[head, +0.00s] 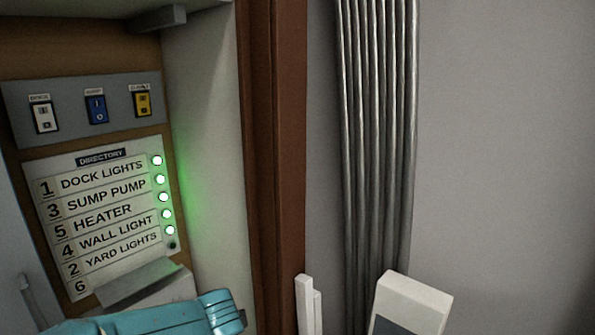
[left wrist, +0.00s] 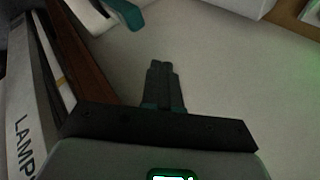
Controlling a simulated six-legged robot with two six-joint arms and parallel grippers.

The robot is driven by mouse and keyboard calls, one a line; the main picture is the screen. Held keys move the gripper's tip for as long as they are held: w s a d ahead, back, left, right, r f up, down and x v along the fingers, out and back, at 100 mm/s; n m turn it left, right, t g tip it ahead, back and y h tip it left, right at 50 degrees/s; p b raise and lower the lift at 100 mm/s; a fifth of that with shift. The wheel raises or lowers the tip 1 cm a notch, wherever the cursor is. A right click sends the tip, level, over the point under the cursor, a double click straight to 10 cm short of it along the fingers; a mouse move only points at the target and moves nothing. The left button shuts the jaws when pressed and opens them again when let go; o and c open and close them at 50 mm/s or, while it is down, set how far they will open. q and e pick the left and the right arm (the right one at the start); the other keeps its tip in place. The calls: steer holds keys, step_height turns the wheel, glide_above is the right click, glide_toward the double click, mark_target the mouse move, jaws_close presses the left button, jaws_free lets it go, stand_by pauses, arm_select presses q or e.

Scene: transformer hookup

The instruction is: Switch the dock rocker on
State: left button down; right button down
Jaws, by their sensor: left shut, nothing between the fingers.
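The white dock rocker (head: 44,115) is at the left end of a grey switch plate (head: 71,112) in the head view. Its small label looks like "DOCK". Which way it is tipped is too small to tell. A blue rocker (head: 97,109) and a yellow rocker (head: 142,103) sit to its right. My left gripper (left wrist: 163,70) shows in the left wrist view, fingers together and empty, in front of a pale blurred surface. The rocker cannot be made out in that view. I cannot make out either gripper in the head view.
A directory board (head: 100,208) hangs below the plate, with several lamps lit and the lowest dark. A brown post (head: 277,150) and grey pipes (head: 378,140) stand to the right. A teal piece (head: 175,318) and a white box (head: 415,300) show at the bottom.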

arm_select(q)
steer(key=s+d+f+n+g+h, duration=0.1)
steer(key=s+f+g, duration=0.1)
steer(key=s+f, duration=0.35)
steer(key=s+d+f+n+g+h, duration=0.1)
steer(key=s+d+f+g+h, duration=0.1)
steer(key=f, duration=0.6)
steer(key=s+f+n+g+h, duration=0.1)
steer(key=s+f+n, duration=0.6)
steer(key=s, duration=0.4)
steer(key=s+f+n+g+h, duration=0.2)
steer(key=s+f+n, duration=0.5)
steer(key=s+f, duration=0.3)
steer(key=shift+s+f, duration=0.3)
steer(key=shift+s, duration=0.2)
